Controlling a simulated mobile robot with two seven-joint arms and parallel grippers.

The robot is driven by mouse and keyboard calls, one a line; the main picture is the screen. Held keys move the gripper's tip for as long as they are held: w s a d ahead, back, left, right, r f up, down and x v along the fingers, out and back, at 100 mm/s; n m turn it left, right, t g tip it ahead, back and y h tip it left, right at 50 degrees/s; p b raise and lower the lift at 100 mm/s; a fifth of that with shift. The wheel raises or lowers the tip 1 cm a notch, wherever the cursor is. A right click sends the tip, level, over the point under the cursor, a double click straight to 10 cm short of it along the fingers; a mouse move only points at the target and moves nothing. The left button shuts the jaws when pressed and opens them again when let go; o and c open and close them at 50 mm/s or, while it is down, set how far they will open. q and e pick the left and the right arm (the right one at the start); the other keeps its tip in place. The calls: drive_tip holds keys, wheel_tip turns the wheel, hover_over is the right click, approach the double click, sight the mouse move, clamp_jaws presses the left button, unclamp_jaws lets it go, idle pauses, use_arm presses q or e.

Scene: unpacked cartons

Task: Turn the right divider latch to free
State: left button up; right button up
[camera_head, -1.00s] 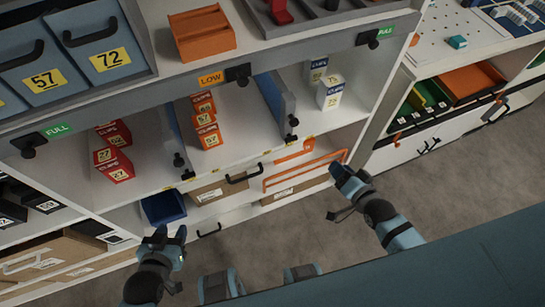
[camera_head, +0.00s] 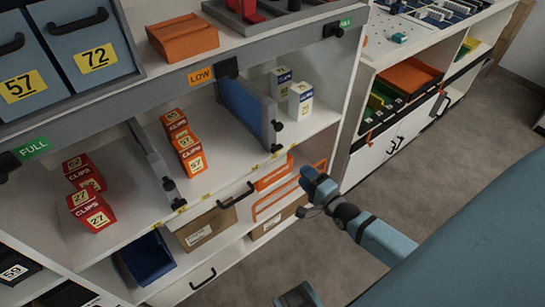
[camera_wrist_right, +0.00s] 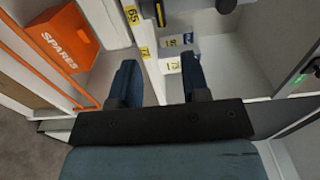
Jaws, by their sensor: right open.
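The right divider (camera_head: 245,108) is a blue upright panel on the middle shelf. Its black latch (camera_head: 278,147) sits at the front end, low by the shelf edge, with another black knob just above it. My right gripper (camera_head: 318,187) is in front of the shelf, lower and to the right of the latch, apart from it. In the right wrist view its two blue fingers (camera_wrist_right: 160,82) are spread with nothing between them. Black parts show at the top of that view; I cannot tell which is the latch.
Red clip boxes (camera_head: 187,145) stand left of the right divider, white boxes (camera_head: 301,100) to its right. A left divider (camera_head: 150,155) stands further left. Below are orange-framed bins (camera_head: 275,205) and a blue bin (camera_head: 148,258). The floor at right is clear.

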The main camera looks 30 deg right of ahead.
sight(279, 150)
drive_tip(key=w, duration=0.9)
drive_tip(key=w+a+b, duration=0.1)
drive_tip(key=w, duration=0.3)
drive_tip(key=shift+w, duration=0.2)
clamp_jaws()
